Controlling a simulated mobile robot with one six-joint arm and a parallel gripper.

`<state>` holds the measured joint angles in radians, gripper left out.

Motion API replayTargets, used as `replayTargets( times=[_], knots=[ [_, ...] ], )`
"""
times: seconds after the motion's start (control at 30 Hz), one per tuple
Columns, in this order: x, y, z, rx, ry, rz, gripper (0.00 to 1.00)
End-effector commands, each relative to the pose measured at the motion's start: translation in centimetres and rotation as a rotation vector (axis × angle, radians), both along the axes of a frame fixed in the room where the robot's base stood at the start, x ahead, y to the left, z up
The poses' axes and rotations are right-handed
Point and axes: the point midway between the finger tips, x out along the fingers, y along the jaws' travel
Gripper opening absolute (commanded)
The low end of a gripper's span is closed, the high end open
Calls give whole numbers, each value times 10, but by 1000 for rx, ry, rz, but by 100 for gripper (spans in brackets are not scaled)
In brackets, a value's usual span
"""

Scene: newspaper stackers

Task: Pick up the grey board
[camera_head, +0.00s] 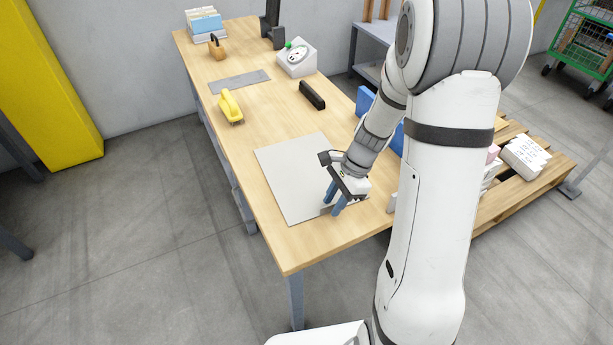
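A large, flat, light grey board (286,178) lies on the near half of the wooden table (283,240). My gripper (332,209) is over the board's right part, near its near right corner, pointing down. Its two blue fingers stand apart with a narrow gap, and I see nothing held between them. I cannot tell whether the fingertips touch the board. My arm and gripper hide part of the board's right side. A smaller, darker grey flat plate (240,81) lies farther back on the table.
A yellow tool (230,105), a black bar (312,95), a white scale (297,58) and a padlock-like object (217,48) stand farther back. A blue object (364,101) is at the right edge. A wooden pallet (530,187) is beyond it. The table's near left corner is clear.

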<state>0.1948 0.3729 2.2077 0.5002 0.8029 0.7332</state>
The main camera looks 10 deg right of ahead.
Motion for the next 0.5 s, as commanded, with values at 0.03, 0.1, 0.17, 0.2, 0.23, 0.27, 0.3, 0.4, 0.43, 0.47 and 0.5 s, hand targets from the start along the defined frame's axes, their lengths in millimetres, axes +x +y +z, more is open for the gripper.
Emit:
replayTargets(
  times=[0.03, 0.1, 0.17, 0.2, 0.23, 0.27, 0.3, 0.4, 0.43, 0.47, 0.5],
  knots=[
    [-1, 2, -5, 1, 2, 1, 29],
    [-1, 2, -5, 0, 1, 0, 29],
    [-1, 2, -4, 0, 0, 0, 29],
    [-1, 2, -4, 0, 0, 1, 29],
    [-1, 2, -4, 0, 0, 1, 29],
    [-1, 2, -4, 0, 0, 1, 27],
    [-1, 2, -4, 0, 0, 1, 24],
    [-1, 2, -4, 0, -1, 2, 16],
    [-1, 2, -4, 0, -1, 2, 14],
    [-1, 2, -4, 0, -1, 2, 11],
    [-1, 2, -4, 0, -1, 2, 8]
  ],
)
